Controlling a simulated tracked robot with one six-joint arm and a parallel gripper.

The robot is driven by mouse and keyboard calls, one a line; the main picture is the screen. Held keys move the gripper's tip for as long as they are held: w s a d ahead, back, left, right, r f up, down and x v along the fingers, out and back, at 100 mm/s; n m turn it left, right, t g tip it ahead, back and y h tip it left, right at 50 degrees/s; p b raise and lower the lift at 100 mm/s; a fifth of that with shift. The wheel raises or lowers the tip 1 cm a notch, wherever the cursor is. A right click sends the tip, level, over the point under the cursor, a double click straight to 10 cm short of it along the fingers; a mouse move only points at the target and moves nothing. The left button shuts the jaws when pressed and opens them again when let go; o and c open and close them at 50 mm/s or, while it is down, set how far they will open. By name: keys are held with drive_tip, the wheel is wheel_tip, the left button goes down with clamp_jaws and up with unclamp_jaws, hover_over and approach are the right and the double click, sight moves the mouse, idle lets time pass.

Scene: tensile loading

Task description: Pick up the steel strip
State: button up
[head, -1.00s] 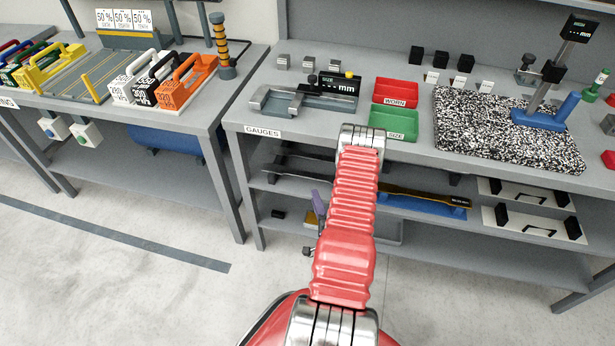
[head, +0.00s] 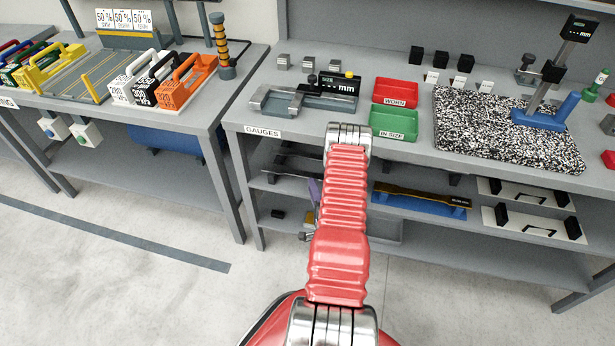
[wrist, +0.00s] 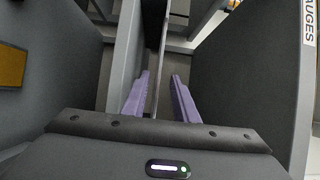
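The steel strip (head: 296,158) appears as a dark, thin bar on the upper shelf under the gauge bench, partly hidden behind my red arm. In the wrist view a narrow strip seen edge-on (wrist: 156,40), apparently the same one, runs between the two purple fingers of my gripper (wrist: 160,76). The fingers are open, and a gap shows on the right side of the strip; the left finger is closer to it. In the head view only a bit of purple finger (head: 315,190) shows beside my arm, below the strip's level.
The gauge bench top (head: 250,112) lies above the shelf. A gold-and-black bar on a blue holder (head: 425,203) sits right of my arm on the shelf. Red (head: 396,88) and green (head: 392,120) trays stand on the bench. The floor (head: 120,285) at left is clear.

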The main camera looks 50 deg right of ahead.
sight(308, 175)
drive_tip(key=shift+x, duration=1.05)
drive_tip(key=shift+x, duration=2.6)
drive_tip(key=shift+f, duration=0.1)
drive_tip(key=shift+s, duration=0.1)
drive_tip(key=shift+c, duration=0.7)
clamp_jaws()
drive_tip(key=shift+f, duration=0.1)
